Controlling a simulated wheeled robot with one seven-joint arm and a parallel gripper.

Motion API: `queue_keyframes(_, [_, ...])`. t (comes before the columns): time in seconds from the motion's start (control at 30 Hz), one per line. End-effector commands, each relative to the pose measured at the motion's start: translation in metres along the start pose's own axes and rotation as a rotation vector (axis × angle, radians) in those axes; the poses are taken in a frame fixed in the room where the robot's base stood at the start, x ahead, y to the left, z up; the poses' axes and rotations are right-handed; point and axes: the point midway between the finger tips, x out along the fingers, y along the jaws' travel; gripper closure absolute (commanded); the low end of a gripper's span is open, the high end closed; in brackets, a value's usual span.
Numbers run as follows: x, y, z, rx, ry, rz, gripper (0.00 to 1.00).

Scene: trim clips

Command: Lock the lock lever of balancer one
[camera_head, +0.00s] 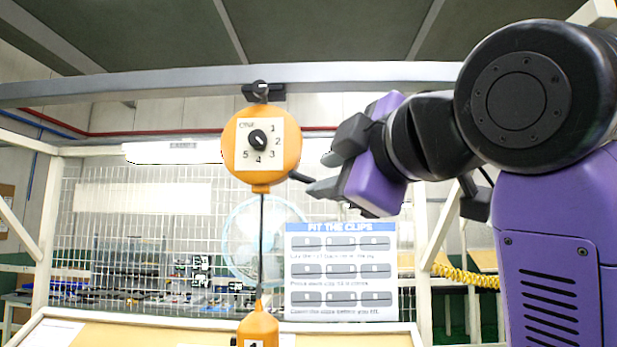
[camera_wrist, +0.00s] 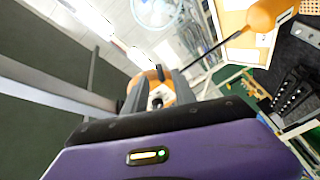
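Balancer one is a round orange housing (camera_head: 289,145) hung from the grey overhead rail, with a white dial plate marked 1 to 5 and a black knob (camera_head: 258,138). A short black lever (camera_head: 299,177) sticks out at its lower right. My gripper (camera_head: 322,173) is just right of the housing, its fingers spread apart around the lever's outer end or close to it; contact cannot be told. In the wrist view, my gripper (camera_wrist: 158,88) is open, with part of the orange housing (camera_wrist: 143,80) showing between and beyond the fingers. The lever is not clearly visible there.
A cable runs down from the balancer to an orange tool (camera_head: 258,325) labelled 1, also in the wrist view (camera_wrist: 268,14). The grey rail (camera_head: 180,84) crosses above. A "Fit the clips" board (camera_head: 341,228) and wire mesh stand behind. A pale bench (camera_head: 100,333) lies below.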

Motion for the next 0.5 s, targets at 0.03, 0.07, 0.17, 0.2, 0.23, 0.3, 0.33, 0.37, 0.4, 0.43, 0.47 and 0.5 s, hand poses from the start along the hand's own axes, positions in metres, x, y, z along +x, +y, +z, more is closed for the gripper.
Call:
queue_keyframes(0.03, [0.009, 0.001, -0.001, 0.002, -0.002, -0.005, 0.68])
queue_keyframes(0.07, [0.014, 0.001, -0.001, 0.002, -0.002, -0.005, 0.68])
queue_keyframes(0.17, [0.03, 0.002, -0.001, 0.004, -0.001, -0.004, 0.68])
queue_keyframes(0.2, [0.036, 0.002, -0.001, 0.004, -0.001, -0.004, 0.68])
queue_keyframes(0.23, [0.04, 0.001, -0.001, 0.003, -0.002, -0.004, 0.68])
queue_keyframes(0.3, [0.048, 0.002, -0.001, 0.002, -0.001, -0.003, 0.68])
queue_keyframes(0.33, [0.052, 0.001, -0.001, 0.003, -0.001, -0.003, 0.68])
queue_keyframes(0.37, [0.054, 0.001, -0.001, 0.002, 0.0, -0.002, 0.68])
queue_keyframes(0.4, [0.057, 0.001, -0.001, 0.002, 0.0, -0.002, 0.68])
queue_keyframes(0.43, [0.059, 0.001, -0.001, 0.002, 0.0, -0.001, 0.68])
queue_keyframes(0.47, [0.06, 0.001, 0.0, 0.002, 0.0, -0.001, 0.68])
queue_keyframes(0.5, [0.062, 0.0, 0.0, 0.002, 0.0, -0.001, 0.68])
